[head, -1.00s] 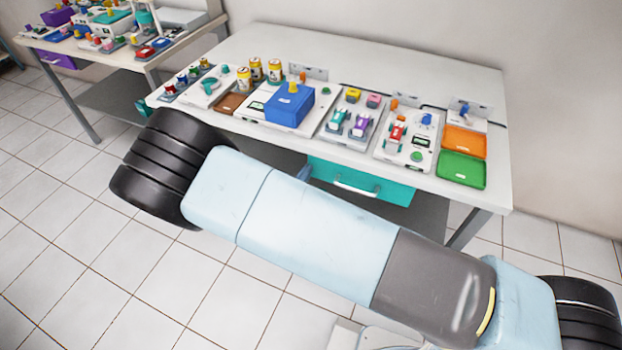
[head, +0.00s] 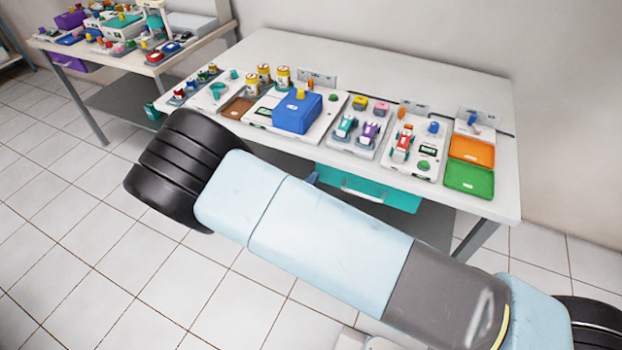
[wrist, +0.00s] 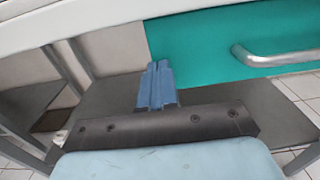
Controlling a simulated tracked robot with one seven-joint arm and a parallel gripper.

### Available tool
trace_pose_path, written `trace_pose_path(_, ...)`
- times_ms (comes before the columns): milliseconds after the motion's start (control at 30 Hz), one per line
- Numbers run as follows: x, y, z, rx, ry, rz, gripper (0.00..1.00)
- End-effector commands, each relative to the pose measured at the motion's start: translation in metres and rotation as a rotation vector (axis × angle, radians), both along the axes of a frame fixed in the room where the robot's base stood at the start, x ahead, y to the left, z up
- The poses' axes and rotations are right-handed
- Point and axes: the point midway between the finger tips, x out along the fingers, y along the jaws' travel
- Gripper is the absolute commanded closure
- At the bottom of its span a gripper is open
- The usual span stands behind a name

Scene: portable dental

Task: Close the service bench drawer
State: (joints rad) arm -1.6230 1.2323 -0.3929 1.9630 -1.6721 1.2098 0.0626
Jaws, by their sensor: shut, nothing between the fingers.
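The service bench drawer is a teal front (head: 398,196) with a pale bar handle (head: 362,190), under the white bench top (head: 400,75). In the wrist view the teal front (wrist: 200,48) fills the upper right, and its handle (wrist: 275,58) is at the right. My gripper (wrist: 158,68) is shut and empty, with blue fingers at the left end of the drawer front, left of the handle. I cannot tell whether the fingertips touch it. In the head view a small blue part of my gripper (head: 313,178) shows beside the drawer, and my arm hides its lower left.
The bench top carries several small devices, a blue box (head: 297,112), an orange tray (head: 470,150) and a green tray (head: 468,180). A grey lower shelf (wrist: 215,105) lies below the drawer. A second bench (head: 125,62) stands at the far left.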

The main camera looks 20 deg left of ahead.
Motion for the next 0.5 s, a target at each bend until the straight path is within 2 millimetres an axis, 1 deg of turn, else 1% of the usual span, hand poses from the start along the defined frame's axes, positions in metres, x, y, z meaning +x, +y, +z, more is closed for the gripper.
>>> trace_pose_path(33,-0.008,0.0,-0.001,-0.001,0.004,0.003,1.0)
trace_pose_path(100,-0.017,-0.001,-0.002,-0.001,0.005,0.001,1.0)
trace_pose_path(300,-0.06,0.0,-0.002,0.0,0.006,0.003,1.0)
trace_pose_path(500,-0.094,0.0,-0.002,0.0,0.007,0.003,1.0)
